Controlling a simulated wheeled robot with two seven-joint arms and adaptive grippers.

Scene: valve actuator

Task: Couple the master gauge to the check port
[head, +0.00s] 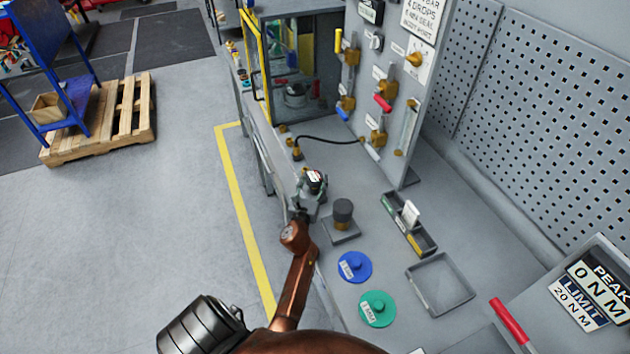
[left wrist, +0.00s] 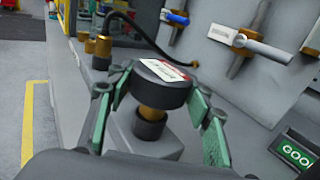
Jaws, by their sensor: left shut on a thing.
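My left gripper (head: 310,191) is shut on a dark round gauge (head: 315,179) with a white and red label. In the left wrist view the green-padded fingers (left wrist: 160,84) flank this gauge (left wrist: 160,92). Its brass stem shows below, above a black collar (left wrist: 148,126) and a grey block (left wrist: 145,147); I cannot tell whether stem and collar are joined. A brass fitting (head: 297,153) with a black hose stands beyond the gripper, and also shows in the left wrist view (left wrist: 103,47). I cannot tell for sure which fitting is the check port. My right gripper is out of view.
A dark cylinder on brass (head: 342,210) stands on a grey base close to my gripper's right. Blue (head: 354,267) and green (head: 378,309) discs, an empty tray (head: 441,284) and a divided box (head: 409,224) lie nearby. The valve panel (head: 392,120) stands behind.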

